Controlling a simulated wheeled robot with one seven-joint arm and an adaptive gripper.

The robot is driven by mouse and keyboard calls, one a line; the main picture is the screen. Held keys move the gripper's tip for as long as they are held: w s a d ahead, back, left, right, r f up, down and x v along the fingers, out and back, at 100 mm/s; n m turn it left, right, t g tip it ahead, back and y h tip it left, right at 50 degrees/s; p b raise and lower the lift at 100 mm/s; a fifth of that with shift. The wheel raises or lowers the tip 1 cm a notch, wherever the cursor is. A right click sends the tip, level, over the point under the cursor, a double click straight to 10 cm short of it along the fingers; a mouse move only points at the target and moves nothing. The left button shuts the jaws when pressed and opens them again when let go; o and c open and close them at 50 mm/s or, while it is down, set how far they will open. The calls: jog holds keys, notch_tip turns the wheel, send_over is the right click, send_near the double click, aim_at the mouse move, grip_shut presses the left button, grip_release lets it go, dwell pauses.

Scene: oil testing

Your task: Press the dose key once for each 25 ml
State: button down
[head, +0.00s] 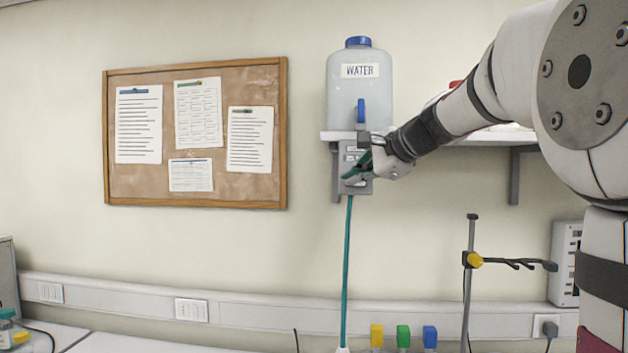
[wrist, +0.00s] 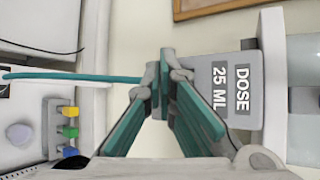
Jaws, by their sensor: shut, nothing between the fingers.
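A grey dosing box (head: 350,187) hangs on the wall under the shelf, below the water container (head: 345,85). The wrist view shows the box (wrist: 252,112) turned sideways, with labels reading DOSE and 25 ML. My gripper (head: 350,175) is in front of the box in the head view and covers part of its face. In the wrist view my gripper (wrist: 162,85) is shut and empty, its fingertips by the box's lower end. The dose key itself is hidden behind my fingers, and I cannot tell whether they touch it.
A teal tube (head: 347,260) runs down from the box to the bench. A corkboard (head: 270,135) hangs left of the box.

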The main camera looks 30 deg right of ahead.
jog(key=shift+w+d, duration=0.25)
jog(key=shift+w, duration=0.1)
jog(key=shift+w+d, duration=0.3)
jog(key=shift+w, duration=0.15)
dwell(1.0)
jog(key=shift+s, duration=0.1)
jog(key=shift+s+a, duration=0.5)
jog(key=shift+s, duration=0.2)
jog(key=s+a, duration=0.1)
jog(key=s, duration=0.1)
jog(key=s+a+p, duration=0.1)
jog(key=s+a, duration=0.1)
jog(key=shift+s, duration=0.1)
dwell(0.5)
dwell(0.5)
